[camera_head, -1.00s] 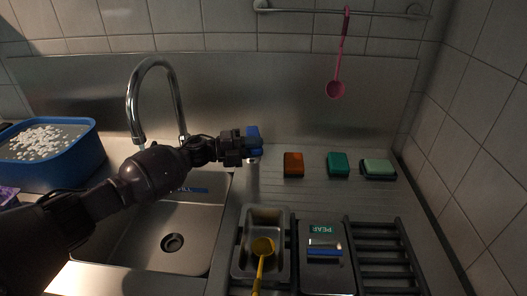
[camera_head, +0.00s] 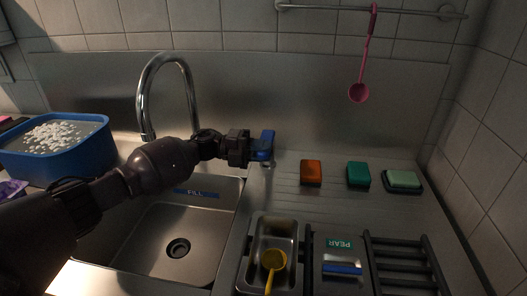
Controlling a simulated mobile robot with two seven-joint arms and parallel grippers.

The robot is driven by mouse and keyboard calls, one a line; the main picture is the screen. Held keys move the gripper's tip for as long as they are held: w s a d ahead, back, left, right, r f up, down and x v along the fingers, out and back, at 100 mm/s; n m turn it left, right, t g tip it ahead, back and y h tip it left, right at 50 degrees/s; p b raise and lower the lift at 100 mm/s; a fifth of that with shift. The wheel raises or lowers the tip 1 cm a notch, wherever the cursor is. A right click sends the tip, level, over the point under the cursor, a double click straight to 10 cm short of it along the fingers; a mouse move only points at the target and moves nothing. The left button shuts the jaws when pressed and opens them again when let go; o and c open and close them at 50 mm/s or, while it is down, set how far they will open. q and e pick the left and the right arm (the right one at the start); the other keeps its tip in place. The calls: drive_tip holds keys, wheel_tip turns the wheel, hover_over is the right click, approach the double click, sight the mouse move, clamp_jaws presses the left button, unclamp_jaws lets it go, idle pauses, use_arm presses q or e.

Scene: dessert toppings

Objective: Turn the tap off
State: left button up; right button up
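The chrome gooseneck tap (camera_head: 148,95) stands behind the sink (camera_head: 150,228), its spout end pointing down behind my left arm. I see no water stream; the space below the spout is partly hidden by my arm. A blue tap lever (camera_head: 265,145) sits on a small metal base right of the sink's back corner. My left gripper (camera_head: 247,148) is at the lever's left side, touching or very close. Its fingers are dark and small, so I cannot tell whether they are open or shut on the lever. My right gripper is not in view.
A blue tub (camera_head: 60,155) with white pieces stands at the left. Orange (camera_head: 311,173), teal (camera_head: 359,174) and pale green (camera_head: 402,180) blocks line the back right. A pink ladle (camera_head: 359,90) hangs above. A metal pan (camera_head: 254,262) holds a yellow ladle (camera_head: 272,262).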

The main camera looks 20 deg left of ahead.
use_arm(q)
drive_tip(key=o, duration=0.4)
drive_tip(key=shift+o, duration=0.2)
drive_tip(key=s+a, duration=0.2)
drive_tip(key=a, duration=0.8)
drive_tip(key=shift+a+b, duration=0.4)
drive_tip(key=shift+b, duration=0.05)
